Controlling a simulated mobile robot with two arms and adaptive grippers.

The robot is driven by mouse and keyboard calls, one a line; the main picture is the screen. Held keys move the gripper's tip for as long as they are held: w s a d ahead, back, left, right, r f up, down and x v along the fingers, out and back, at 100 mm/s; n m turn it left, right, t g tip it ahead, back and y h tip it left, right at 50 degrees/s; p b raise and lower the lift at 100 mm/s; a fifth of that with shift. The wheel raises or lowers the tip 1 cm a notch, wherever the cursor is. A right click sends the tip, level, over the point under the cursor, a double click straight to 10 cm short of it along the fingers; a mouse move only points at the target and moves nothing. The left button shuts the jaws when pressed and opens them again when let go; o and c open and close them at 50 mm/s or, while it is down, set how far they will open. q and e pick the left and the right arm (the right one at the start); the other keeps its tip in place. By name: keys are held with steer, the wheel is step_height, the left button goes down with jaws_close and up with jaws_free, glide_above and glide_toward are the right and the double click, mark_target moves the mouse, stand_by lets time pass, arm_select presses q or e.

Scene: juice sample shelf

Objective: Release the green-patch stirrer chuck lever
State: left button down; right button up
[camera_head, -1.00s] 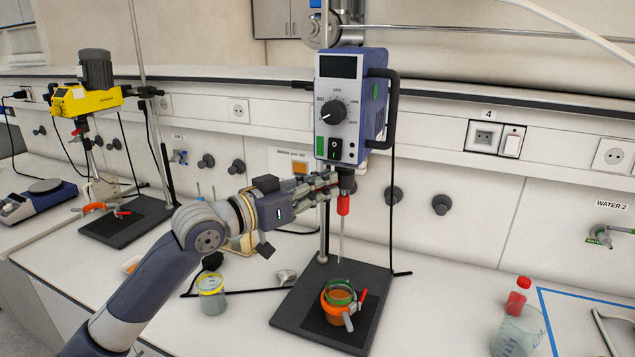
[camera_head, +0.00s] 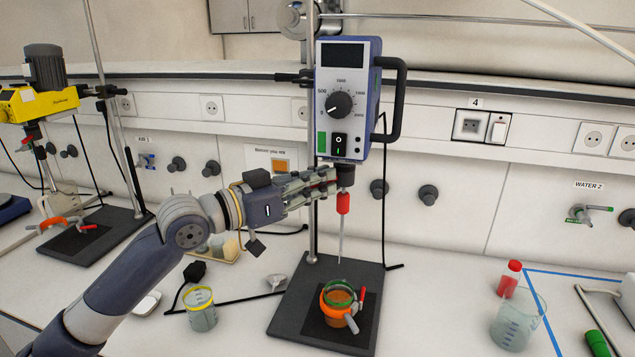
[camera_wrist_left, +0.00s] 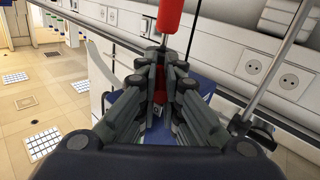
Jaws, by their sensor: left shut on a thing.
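The blue-grey stirrer (camera_head: 345,100) with a green patch (camera_head: 321,143) hangs on its stand in the head view. Its dark chuck (camera_head: 346,176) is under the housing, with a red sleeve (camera_head: 343,203) and thin shaft below. My left gripper (camera_head: 328,182) reaches in from the left at chuck height. In the left wrist view, my left gripper (camera_wrist_left: 161,90) is shut on a red piece, apparently the chuck lever (camera_wrist_left: 160,97). The fingers hide most of it, so I cannot tell its angle. My right gripper is not in view.
A jar in an orange clamp ring (camera_head: 337,303) stands on the black base plate (camera_head: 290,307) under the shaft. A yellow-rimmed beaker (camera_head: 201,312) is to the left. A yellow stirrer (camera_head: 38,102) is at far left. A beaker (camera_head: 517,322) and red-capped bottle (camera_head: 509,279) are at right.

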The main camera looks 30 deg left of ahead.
arm_select(q)
steer(key=c, duration=1.8)
jaws_free()
steer(key=shift+a+r, duration=0.1)
steer(key=shift+r, duration=0.25)
steer(key=shift+o, duration=0.6)
steer(key=shift+a+f, duration=0.2)
steer(key=shift+f, duration=0.15)
steer(key=shift+s+f, duration=0.1)
steer(key=v, duration=1.1)
steer(key=shift+s, duration=0.35)
steer(key=shift+d, duration=0.1)
